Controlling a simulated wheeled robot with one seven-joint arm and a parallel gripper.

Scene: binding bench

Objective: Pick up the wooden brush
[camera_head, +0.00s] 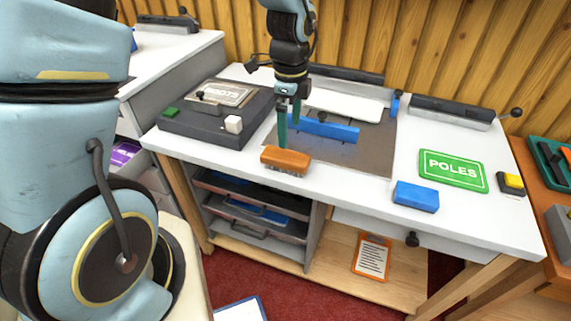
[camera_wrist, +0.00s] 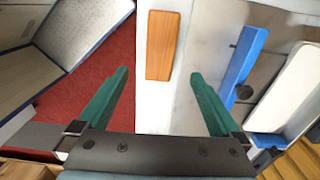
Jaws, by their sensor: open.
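The wooden brush (camera_head: 286,159) lies near the front edge of the white bench, an orange-brown block with bristles underneath. In the wrist view the brush (camera_wrist: 162,46) lies ahead of the fingers, its wooden back facing the camera, between their lines but beyond the tips. My gripper (camera_head: 289,132) points down just behind the brush in the head view. Its two green fingers are apart and empty, and they also show in the wrist view (camera_wrist: 163,82). I cannot tell whether a fingertip touches the brush.
A blue bar (camera_head: 323,128) on the grey mat (camera_head: 375,150) is right beside my gripper. A dark box press (camera_head: 205,128) with a white cube stands left. A blue block (camera_head: 416,196) and a green POLES sign (camera_head: 453,170) lie right. The bench front between brush and blue block is clear.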

